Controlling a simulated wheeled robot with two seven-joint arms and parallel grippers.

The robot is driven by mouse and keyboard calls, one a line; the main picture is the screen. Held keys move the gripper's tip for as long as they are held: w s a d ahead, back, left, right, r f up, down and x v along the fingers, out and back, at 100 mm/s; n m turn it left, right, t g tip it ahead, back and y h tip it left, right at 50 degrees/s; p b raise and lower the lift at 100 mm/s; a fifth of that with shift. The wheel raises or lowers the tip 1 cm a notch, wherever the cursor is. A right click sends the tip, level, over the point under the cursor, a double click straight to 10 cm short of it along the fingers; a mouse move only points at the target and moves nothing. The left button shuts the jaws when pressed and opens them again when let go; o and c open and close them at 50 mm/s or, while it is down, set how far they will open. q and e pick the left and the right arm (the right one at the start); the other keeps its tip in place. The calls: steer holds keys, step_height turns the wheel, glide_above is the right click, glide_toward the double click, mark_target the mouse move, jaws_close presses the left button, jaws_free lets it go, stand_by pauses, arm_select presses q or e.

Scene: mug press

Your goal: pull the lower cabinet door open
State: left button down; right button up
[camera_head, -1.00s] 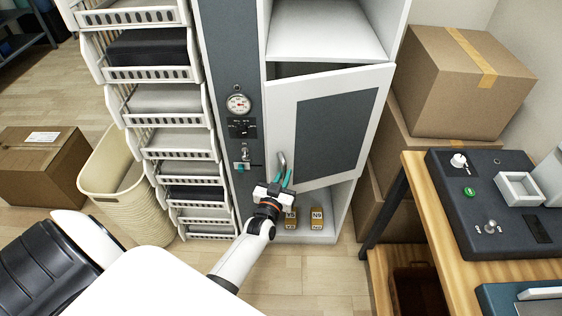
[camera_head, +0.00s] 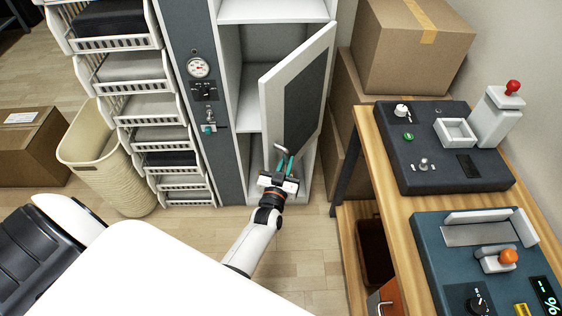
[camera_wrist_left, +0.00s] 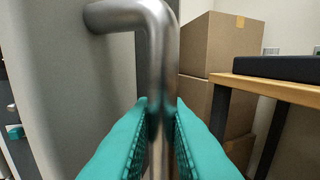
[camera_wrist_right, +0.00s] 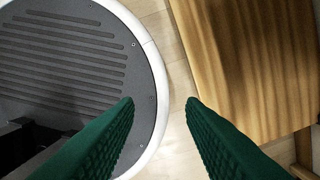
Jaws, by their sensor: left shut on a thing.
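The lower cabinet door (camera_head: 304,95) is white with a dark panel and stands swung well open, hinged at its right side. My left gripper (camera_head: 286,164) is shut on the door's metal handle (camera_head: 281,151) near the door's free lower corner. In the left wrist view the teal fingertips (camera_wrist_left: 161,125) close around the upright bar of the handle (camera_wrist_left: 157,50), with the grey door face (camera_wrist_left: 60,80) to the left. The lower cabinet's inside (camera_head: 250,70) shows behind the door. My right gripper (camera_wrist_right: 160,112) shows only in its wrist view, open and empty.
A wooden workbench (camera_head: 385,170) with control boxes stands close on the right. Cardboard boxes (camera_head: 405,45) are stacked between it and the cabinet. A rack of white baskets (camera_head: 140,95) and a cream bin (camera_head: 105,160) stand left. Bare floor lies in front of the cabinet.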

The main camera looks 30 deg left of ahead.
arm_select(q)
steer(key=shift+d+r, duration=0.1)
steer(key=shift+d, duration=0.1)
arm_select(e)
steer(key=shift+d, duration=0.45)
arm_select(q)
steer(key=c, duration=1.8)
jaws_free()
steer(key=shift+w, duration=0.1)
steer(key=shift+o, duration=0.2)
arm_select(e)
steer(key=shift+d, duration=0.15)
